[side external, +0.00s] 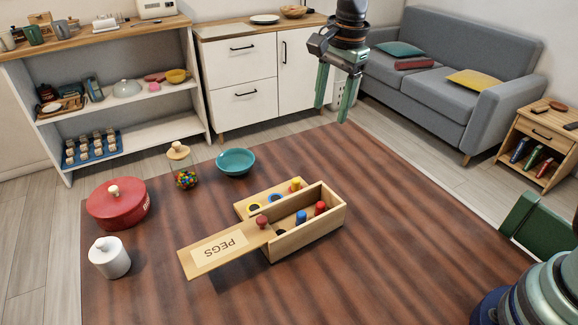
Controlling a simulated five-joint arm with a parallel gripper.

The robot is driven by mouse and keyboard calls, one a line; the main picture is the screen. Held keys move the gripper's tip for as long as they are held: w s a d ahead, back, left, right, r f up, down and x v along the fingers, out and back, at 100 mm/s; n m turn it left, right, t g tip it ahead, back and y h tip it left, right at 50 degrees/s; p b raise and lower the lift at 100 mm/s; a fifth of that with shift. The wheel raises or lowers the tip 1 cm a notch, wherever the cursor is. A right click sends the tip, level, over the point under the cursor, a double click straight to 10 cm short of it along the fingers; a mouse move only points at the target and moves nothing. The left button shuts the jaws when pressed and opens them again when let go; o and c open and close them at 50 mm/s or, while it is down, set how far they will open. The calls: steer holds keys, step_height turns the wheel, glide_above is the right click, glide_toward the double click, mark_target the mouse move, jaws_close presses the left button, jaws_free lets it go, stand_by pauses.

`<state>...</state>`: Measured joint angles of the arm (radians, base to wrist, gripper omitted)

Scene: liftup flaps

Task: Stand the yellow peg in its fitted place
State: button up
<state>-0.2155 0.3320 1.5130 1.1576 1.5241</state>
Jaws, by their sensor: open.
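A small yellow peg (296,183) shows at the right end of a light wooden board (241,208) behind the peg box; the box wall hides its foot, and I cannot tell how it is seated. A red patch shows beside it. The board has coloured ring places, a yellow one (254,206) and a blue one (274,198) among them. The wooden peg box (308,234) holds a blue peg (301,217) and a red peg (320,208). Its lid (222,249), marked PEGS with a red knob (262,221), is slid out to the left. My gripper (331,112) is open and empty, high above the table's far side.
A red lidded pot (118,204), a white jar (110,258), a glass candy jar (184,172) and a teal bowl (236,162) stand on the left and back of the striped table (400,240). The table right of the box is clear.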

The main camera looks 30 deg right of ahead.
steer(key=w+a+f+m+g, duration=0.2)
steer(key=w+a+f+m, duration=0.3)
steer(key=f, duration=0.3)
steer(key=m, duration=0.1)
glide_above(296, 180)
steer(key=f, duration=0.6)
steer(key=shift+w+f, duration=0.3)
steer(key=shift+s+f, duration=0.15)
steer(key=shift+f, duration=1.2)
steer(key=shift+s+f, duration=0.1)
steer(key=shift+f, duration=1.25)
jaws_close()
